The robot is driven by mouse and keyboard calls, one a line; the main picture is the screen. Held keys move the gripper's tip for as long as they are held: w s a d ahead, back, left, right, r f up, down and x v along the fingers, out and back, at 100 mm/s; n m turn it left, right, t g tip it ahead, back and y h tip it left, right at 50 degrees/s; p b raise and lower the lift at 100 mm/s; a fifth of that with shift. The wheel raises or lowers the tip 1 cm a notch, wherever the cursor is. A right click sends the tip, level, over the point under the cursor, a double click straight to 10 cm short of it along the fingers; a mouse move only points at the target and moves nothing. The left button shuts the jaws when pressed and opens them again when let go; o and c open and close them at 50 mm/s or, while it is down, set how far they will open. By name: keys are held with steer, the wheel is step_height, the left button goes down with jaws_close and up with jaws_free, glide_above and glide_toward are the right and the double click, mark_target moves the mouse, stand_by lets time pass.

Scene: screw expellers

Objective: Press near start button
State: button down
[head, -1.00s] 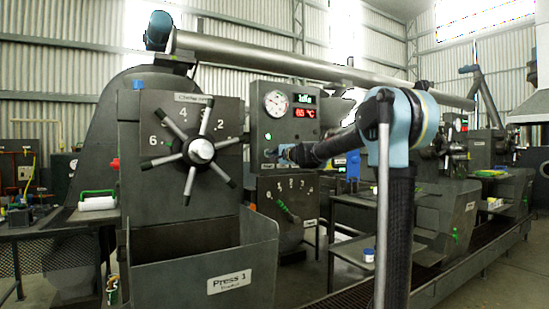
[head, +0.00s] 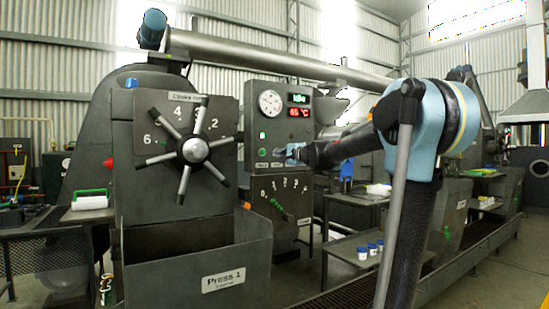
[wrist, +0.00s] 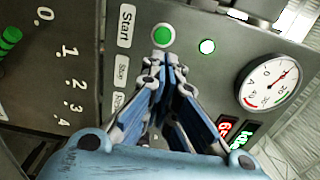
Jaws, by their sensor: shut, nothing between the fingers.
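The green start button (wrist: 163,35) shows in the wrist view beside its "Start" label (wrist: 125,26), on the grey control panel (wrist: 220,20). My gripper (wrist: 160,59) is shut and empty. Its fingertips are just below the button in the wrist view; I cannot tell the remaining depth to the panel. In the head view, the button (head: 262,152) is on the left side of the panel (head: 283,97), and my gripper (head: 291,151) is in front of the panel to its right.
A brighter green lamp (wrist: 207,46), a dial gauge (wrist: 270,82) and red and green displays (wrist: 241,135) share the panel. A "Stop" label (wrist: 121,70) is near the start label. The spoked handwheel (head: 193,150) stands left of the panel. Small jars (head: 370,249) stand on a lower shelf.

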steer(key=shift+v, duration=1.6)
steer(key=s+d+f+n+g+h, duration=0.25)
steer(key=s+f+n+g, duration=0.55)
steer(key=s+f, duration=1.35)
steer(key=s+d+f+n+g+h, duration=0.1)
steer(key=s+d+f+g+h, duration=0.1)
steer(key=s+d+f, duration=0.6)
steer(key=s+d+f+n+g+h, duration=0.2)
steer(key=s+d+f+h, duration=0.3)
steer(key=s+d+f, duration=0.4)
steer(key=s+f, duration=0.5)
steer(key=f, duration=0.3)
steer(key=shift+s+f+g, duration=0.25)
steer(key=shift+s+g, duration=0.1)
steer(key=shift+g, duration=0.05)
steer(key=shift+w+d+h, duration=0.1)
steer(key=shift+h, duration=0.15)
